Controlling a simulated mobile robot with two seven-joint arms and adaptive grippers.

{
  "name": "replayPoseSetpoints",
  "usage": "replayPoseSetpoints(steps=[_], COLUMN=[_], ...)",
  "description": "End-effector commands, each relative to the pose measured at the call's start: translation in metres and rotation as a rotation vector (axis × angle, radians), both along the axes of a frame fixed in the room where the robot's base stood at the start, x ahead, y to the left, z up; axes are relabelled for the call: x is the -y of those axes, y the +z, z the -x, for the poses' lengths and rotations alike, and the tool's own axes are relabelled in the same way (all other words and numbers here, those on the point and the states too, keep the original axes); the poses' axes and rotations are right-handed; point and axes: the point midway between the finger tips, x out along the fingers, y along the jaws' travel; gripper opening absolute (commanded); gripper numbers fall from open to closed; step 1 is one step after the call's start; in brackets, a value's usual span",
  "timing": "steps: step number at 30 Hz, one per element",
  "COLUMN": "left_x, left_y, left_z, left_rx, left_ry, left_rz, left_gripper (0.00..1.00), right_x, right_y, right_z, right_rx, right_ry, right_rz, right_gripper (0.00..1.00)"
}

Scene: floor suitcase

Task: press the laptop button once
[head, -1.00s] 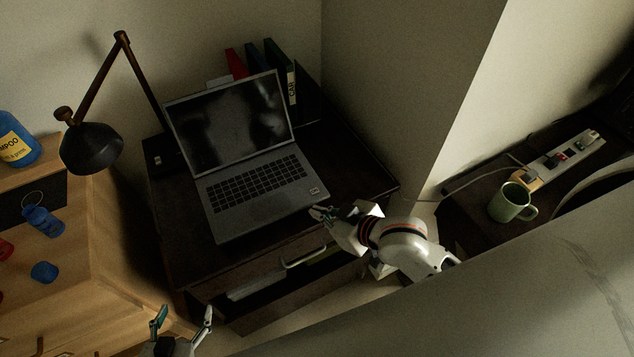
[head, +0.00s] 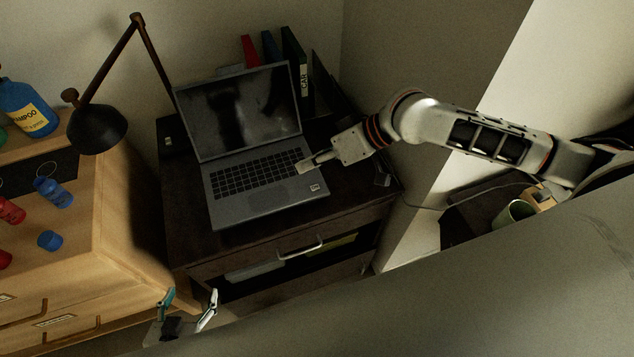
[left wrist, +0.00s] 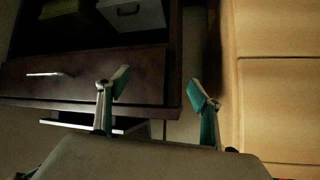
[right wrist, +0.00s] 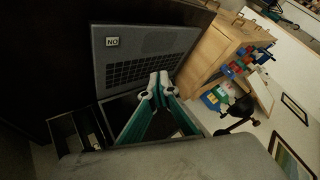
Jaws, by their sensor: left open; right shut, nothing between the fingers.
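An open grey laptop (head: 258,200) stands on the dark desk, its screen (head: 240,108) dark with faint reflections. It also shows in the right wrist view (right wrist: 101,53), with its keyboard and a small "NO" label near one corner. My right gripper (head: 303,167) is shut and empty, its fingertips over the right end of the keyboard; I cannot tell whether they touch. The right wrist view shows its fingers (right wrist: 158,84) together in front of the laptop. My left gripper (head: 191,294) is open and empty, low in front of the desk. No separate button can be made out.
A dark desk (head: 345,195) with a handled drawer carries the laptop. A black lamp (head: 97,128) and a wooden cabinet (head: 120,220) with bottles are at left. Binders (head: 294,65) stand behind the laptop. A green mug (head: 513,214) is at right, partly hidden.

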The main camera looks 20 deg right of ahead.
Motion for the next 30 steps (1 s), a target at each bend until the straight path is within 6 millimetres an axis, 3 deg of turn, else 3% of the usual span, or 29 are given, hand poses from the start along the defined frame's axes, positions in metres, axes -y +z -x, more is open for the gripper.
replayPoseSetpoints(steps=[7, 22, 30], left_x=[-0.002, -0.003, 0.004], left_y=[0.000, -0.001, -0.010], left_z=[0.000, 0.000, -0.003], left_rx=[-0.003, -0.003, 0.009], left_ry=[0.001, 0.003, -0.005], left_rz=[-0.003, -0.004, 0.007], left_gripper=[0.65, 0.65, 0.65], right_x=[0.022, 0.024, 0.024], right_y=[0.013, 0.013, 0.001], right_z=[-0.005, -0.005, -0.005], right_rx=[-0.096, -0.110, -0.108], right_ry=[-0.051, -0.057, -0.057], right_rz=[-0.008, -0.011, -0.011], right_gripper=[0.00, 0.00, 0.00])
